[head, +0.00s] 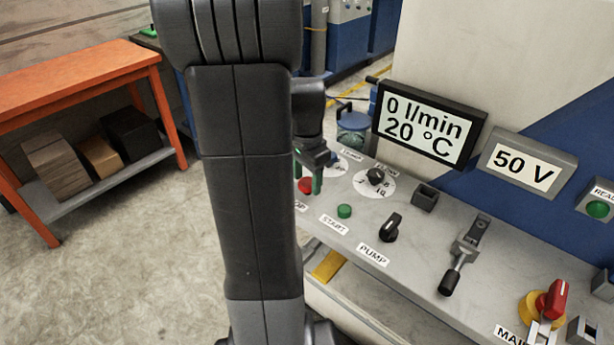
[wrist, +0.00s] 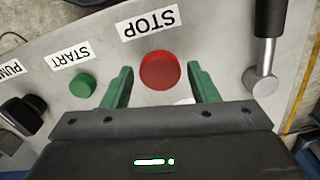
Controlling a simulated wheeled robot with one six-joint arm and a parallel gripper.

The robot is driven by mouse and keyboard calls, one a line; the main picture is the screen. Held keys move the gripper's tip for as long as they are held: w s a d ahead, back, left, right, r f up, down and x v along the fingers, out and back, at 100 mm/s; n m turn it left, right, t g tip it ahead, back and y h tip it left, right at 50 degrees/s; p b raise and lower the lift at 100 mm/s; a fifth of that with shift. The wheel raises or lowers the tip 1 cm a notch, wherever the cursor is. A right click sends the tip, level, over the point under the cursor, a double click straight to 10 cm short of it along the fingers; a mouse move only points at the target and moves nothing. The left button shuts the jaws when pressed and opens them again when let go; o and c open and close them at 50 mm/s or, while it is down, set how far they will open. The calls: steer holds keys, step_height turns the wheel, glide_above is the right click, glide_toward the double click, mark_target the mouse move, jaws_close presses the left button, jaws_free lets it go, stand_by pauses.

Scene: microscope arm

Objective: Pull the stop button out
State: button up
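The red stop button (wrist: 160,70) sits on the grey panel beside its STOP label (wrist: 149,22) in the wrist view. In the head view the button (head: 305,186) shows partly, at the edge of my dark arm. My gripper (wrist: 160,84) has its green fingers spread apart, one on each side of the button, with gaps between them and it. It holds nothing. In the head view my gripper (head: 307,182) hangs over the panel at the button. How far the fingertips are above the panel is hard to tell.
The green start button (wrist: 83,85) is close to the left finger in the wrist view. A lever with a black handle (wrist: 270,20) stands to the right. The pump knob (head: 390,227), a dial (head: 375,177) and a red main switch (head: 552,299) are on the panel (head: 420,250).

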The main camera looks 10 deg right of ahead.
mark_target(307, 182)
jaws_close()
steer(key=shift+r+p, duration=0.75)
steer(key=shift+r, duration=0.15)
steer(key=shift+f, duration=0.1)
steer(key=shift+w, duration=0.1)
steer(key=shift+o, duration=1.5)
jaws_free()
step_height(307, 182, up, 14)
steer(key=shift+f, duration=0.1)
